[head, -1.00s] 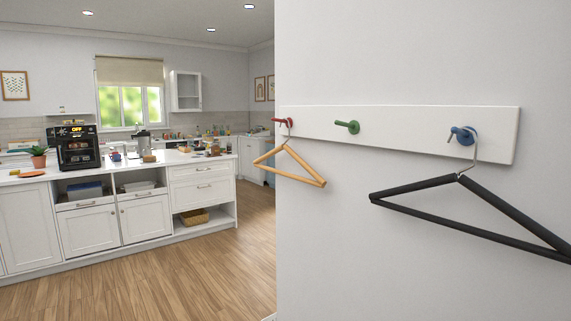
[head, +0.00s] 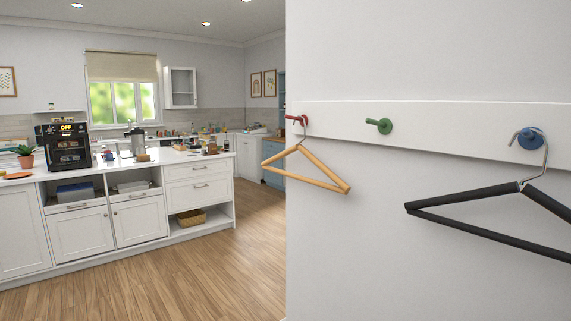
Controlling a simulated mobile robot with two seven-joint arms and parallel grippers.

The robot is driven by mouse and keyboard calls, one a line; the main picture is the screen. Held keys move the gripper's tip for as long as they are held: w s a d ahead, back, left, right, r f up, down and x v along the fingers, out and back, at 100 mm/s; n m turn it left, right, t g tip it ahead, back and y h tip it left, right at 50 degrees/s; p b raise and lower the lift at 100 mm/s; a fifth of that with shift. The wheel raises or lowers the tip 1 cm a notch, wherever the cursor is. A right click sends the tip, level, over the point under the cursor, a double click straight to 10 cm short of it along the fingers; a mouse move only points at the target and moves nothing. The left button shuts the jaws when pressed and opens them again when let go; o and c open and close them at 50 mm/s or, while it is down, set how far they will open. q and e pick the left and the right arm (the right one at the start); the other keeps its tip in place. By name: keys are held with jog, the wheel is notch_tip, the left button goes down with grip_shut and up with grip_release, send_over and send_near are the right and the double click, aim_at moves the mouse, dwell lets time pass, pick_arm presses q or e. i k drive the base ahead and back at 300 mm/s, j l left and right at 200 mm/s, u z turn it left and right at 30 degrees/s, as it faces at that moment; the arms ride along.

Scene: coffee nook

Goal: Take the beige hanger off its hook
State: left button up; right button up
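The beige hanger (head: 322,171) hangs by its metal hook from the red hook (head: 298,119) at the left end of a white wall rail (head: 440,128). It is tilted in the picture and hangs beside the wall's left edge. A black hanger (head: 478,196) hangs from the blue hook (head: 530,138) at the right; its right end is cut off by the picture. The green hook (head: 379,126) between them is empty. Neither of my grippers shows in the head view.
The wall (head: 400,50) fills the right half. To the left is open wooden floor (head: 190,270). Beyond it stands a white counter (head: 130,190) with a black coffee machine (head: 64,147) and a potted plant (head: 25,156).

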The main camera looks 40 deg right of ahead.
aim_at(344, 188)
jog(key=i+l, duration=0.1)
jog(key=i, duration=0.75)
jog(key=i+l, duration=0.15)
jog(key=i, duration=0.7)
jog(key=i+l, duration=0.1)
jog(key=i, duration=0.75)
jog(key=i+j+z, duration=0.1)
jog(key=i+z, duration=0.35)
jog(key=i, duration=0.55)
jog(key=z, duration=1.4)
